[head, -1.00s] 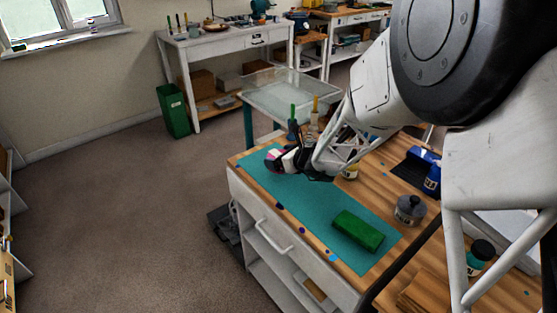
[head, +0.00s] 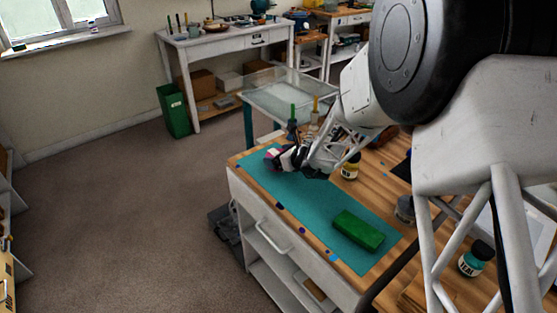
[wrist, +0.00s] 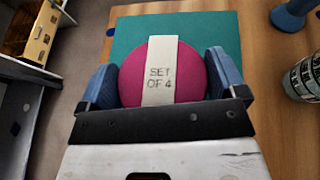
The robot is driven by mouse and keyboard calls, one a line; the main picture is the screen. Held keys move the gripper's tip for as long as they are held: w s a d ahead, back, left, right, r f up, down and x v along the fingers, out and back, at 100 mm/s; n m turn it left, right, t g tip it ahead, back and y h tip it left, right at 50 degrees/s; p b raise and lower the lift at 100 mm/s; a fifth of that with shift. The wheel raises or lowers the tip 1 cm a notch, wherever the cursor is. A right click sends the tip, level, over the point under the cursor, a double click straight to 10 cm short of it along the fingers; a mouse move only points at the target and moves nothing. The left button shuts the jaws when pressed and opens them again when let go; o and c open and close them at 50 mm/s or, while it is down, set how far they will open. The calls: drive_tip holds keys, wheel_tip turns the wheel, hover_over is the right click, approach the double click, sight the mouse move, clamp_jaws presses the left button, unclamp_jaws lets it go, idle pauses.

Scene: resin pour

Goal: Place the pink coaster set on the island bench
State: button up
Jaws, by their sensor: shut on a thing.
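The pink coaster set (wrist: 133,76) is a round stack with a pale band reading "SET OF 4". In the wrist view it sits between the two blue fingers of my gripper (wrist: 163,80), which is shut on it. In the head view my gripper (head: 287,158) is at the far left end of the bench, over the teal mat. A small pink part of the coaster set (head: 271,153) shows beside the fingers. The island bench (head: 384,172) has a wooden top and white sides. I cannot tell whether the coaster set touches the mat.
A teal mat (head: 296,195) covers the bench's left side, with a green block (head: 358,231) on it. A yellow-labelled jar (head: 350,167), a grey jar (head: 405,209) and a teal jar (head: 475,259) stand to the right. A clear-topped stand (head: 290,97) is behind. Bare mat lies between gripper and block.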

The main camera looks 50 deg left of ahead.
drive_tip(key=shift+f, duration=0.8)
drive_tip(key=shift+f, duration=0.1)
drive_tip(key=o, duration=0.8)
drive_tip(key=shift+v, duration=6)
